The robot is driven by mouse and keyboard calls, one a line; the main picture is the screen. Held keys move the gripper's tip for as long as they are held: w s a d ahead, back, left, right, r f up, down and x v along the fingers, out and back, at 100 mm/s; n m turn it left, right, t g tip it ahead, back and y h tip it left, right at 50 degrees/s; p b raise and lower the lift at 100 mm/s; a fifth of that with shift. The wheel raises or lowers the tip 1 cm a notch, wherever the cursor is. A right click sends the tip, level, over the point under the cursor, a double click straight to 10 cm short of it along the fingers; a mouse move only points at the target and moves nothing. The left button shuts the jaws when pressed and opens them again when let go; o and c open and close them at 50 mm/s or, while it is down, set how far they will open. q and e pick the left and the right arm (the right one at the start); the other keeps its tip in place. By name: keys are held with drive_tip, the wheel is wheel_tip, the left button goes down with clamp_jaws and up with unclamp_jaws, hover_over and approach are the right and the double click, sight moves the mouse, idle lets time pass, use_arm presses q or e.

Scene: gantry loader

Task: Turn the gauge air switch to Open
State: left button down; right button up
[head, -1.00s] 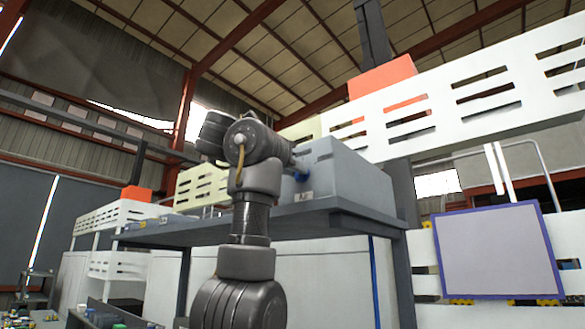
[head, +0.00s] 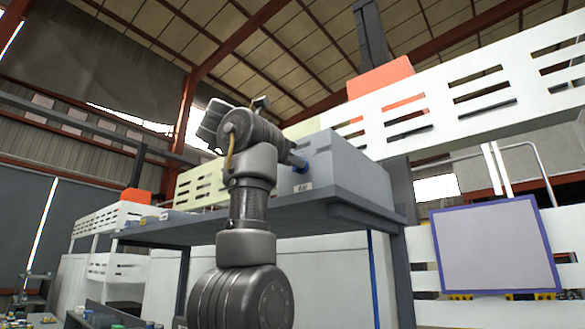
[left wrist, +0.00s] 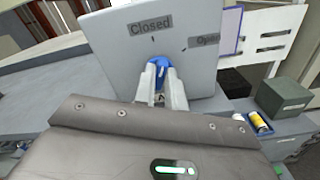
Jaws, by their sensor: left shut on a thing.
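The gauge air switch is a blue knob (left wrist: 161,70) on the front of a grey box (head: 345,165). In the left wrist view, the panel has a "Closed" label (left wrist: 150,25) above the knob and an "Open" label (left wrist: 207,40) to its upper right, each with a small tick mark. My left gripper (left wrist: 162,85) is shut on the knob, one finger on each side. The fingers hide part of the knob, so its exact pointing is hard to tell. In the head view, my left gripper (head: 298,163) meets the box above its "Air" label (head: 303,187). My right gripper is not in view.
The box stands on a grey shelf (head: 340,212). In the left wrist view, a dark green box (left wrist: 285,97) and a small yellow bottle (left wrist: 260,122) lie to the right. A purple-framed board (head: 497,247) hangs at the right of the head view.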

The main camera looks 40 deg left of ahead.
use_arm(q)
drive_tip(key=shift+d+f+m+b, duration=0.1)
drive_tip(key=shift+m+b, duration=0.5)
drive_tip(key=shift+m, duration=1.15)
drive_tip(key=shift+f+m+b, duration=0.1)
drive_tip(key=shift+m+b, duration=0.45)
drive_tip(key=shift+m, duration=1.2)
drive_tip(key=c, duration=1.5)
unclamp_jaws()
drive_tip(key=shift+s+r, duration=0.1)
drive_tip(key=shift+o, duration=0.2)
drive_tip(key=s+b, duration=0.4)
drive_tip(key=s, duration=0.6)
drive_tip(key=shift+s+b, duration=0.3)
drive_tip(key=shift+s, duration=0.1)
